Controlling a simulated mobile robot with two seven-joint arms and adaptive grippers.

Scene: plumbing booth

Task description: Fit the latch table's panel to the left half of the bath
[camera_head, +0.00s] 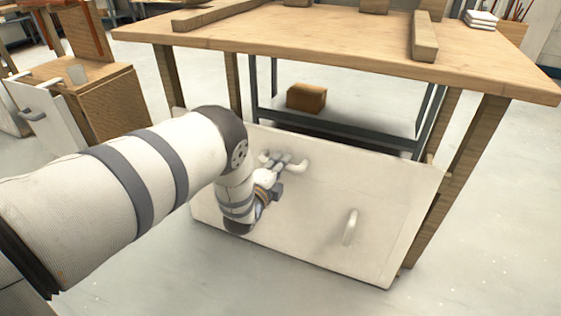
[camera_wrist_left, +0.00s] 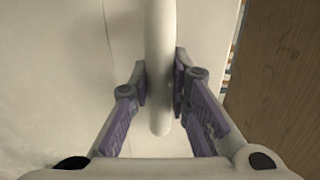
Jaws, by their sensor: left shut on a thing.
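The white panel (camera_head: 320,200) stands tilted at the front of the wooden table (camera_head: 330,42), below its top and between its legs. It carries two white handles, a right one (camera_head: 351,227) and a left one (camera_head: 299,166). My left gripper (camera_head: 276,172) is at the left handle. In the left wrist view, the fingers of my left gripper (camera_wrist_left: 160,88) are shut on the white handle (camera_wrist_left: 160,40), one on each side, with the pale panel (camera_wrist_left: 60,80) behind. My arm hides part of the panel's left side. No bath can be made out. My right gripper is out of view.
A metal-framed shelf (camera_head: 345,112) with a cardboard box (camera_head: 306,97) stands behind the panel. Wooden bars (camera_head: 424,40) lie on the table top. A wooden cabinet (camera_head: 100,105) and a white board with a handle (camera_head: 55,125) stand at the left. The floor in front is clear.

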